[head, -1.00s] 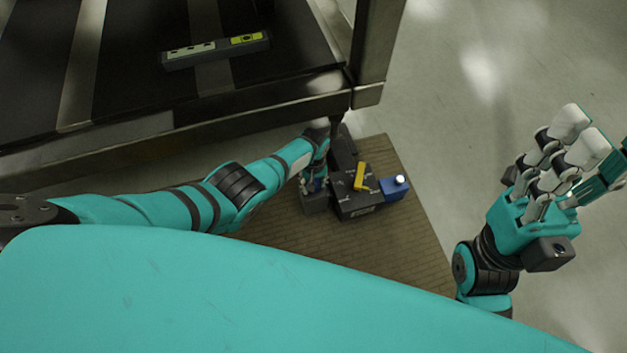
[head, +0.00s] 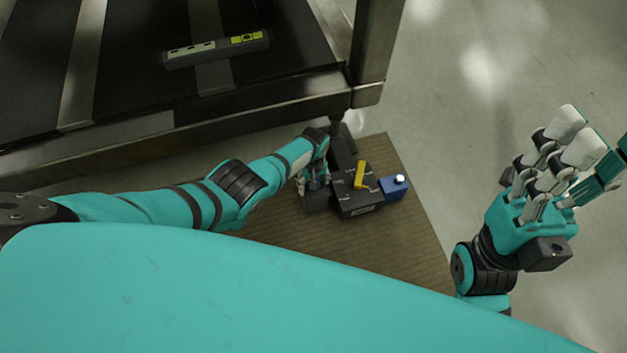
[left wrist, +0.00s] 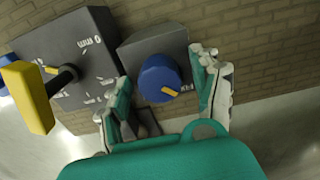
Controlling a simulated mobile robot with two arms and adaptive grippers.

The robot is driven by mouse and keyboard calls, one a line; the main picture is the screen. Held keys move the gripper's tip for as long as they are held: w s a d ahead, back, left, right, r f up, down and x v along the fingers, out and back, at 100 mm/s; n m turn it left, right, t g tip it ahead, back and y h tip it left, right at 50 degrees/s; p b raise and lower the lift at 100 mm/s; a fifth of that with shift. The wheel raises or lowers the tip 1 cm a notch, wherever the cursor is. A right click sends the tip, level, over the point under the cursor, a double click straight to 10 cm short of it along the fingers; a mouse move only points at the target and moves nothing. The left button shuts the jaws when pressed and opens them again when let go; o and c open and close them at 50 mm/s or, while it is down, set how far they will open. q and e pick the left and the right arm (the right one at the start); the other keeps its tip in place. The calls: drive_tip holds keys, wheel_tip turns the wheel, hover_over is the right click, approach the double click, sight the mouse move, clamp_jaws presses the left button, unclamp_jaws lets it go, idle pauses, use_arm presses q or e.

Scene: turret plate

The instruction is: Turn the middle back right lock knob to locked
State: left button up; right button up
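A blue round knob (left wrist: 160,77) with a yellow pointer mark sits on a small grey block (left wrist: 150,50), seen in the left wrist view. My left gripper (left wrist: 163,82) is open around this knob, with fingers on both sides and gaps visible between them and the knob. In the head view my left gripper (head: 316,182) is over the grey block's left end and mostly hides the knob. I cannot tell any lock label for it. My right gripper (head: 580,160) is open and empty, off to the right above the floor.
A dark box (head: 357,203) with a yellow lever (head: 360,175) adjoins the block. A blue block (head: 394,188) with a white button is on its right. All sit on a brown patterned board (head: 415,240). A dark metal table (head: 180,130) stands behind; open floor lies right.

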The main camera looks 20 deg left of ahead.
use_arm(q)
drive_tip(key=shift+r, duration=0.1)
wheel_tip(320, 180, up, 12)
idle(0.9)
idle(0.3)
